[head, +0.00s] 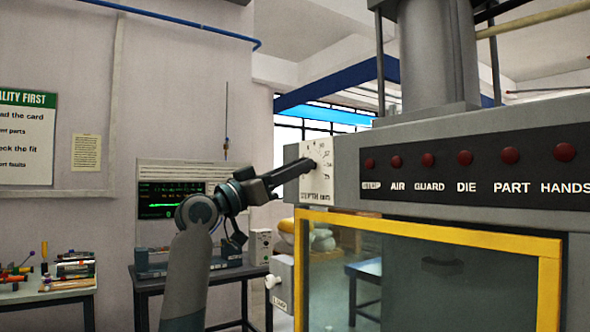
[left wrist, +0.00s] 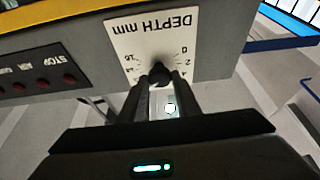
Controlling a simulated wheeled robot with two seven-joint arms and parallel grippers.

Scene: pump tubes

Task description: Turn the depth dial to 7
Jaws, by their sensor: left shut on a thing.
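The depth dial is a small dark knob (left wrist: 159,74) on a white plate (head: 316,182) marked DEPTH mm, fixed to the left end of the grey press head. The plate also shows upside down in the left wrist view (left wrist: 160,32), with numbers around the knob. My left gripper (head: 308,164) reaches the plate from the left. In the left wrist view its two fingers (left wrist: 160,84) are shut on the knob. The fingers hide part of the scale, and I cannot read the dial's setting. My right gripper is in neither view.
A row of red lamps (head: 465,158) runs along the press front, above a yellow-framed guard window (head: 430,233). A dark table with a green-trace monitor (head: 170,203) stands behind my left arm. A bench with coloured tools (head: 75,270) is at far left.

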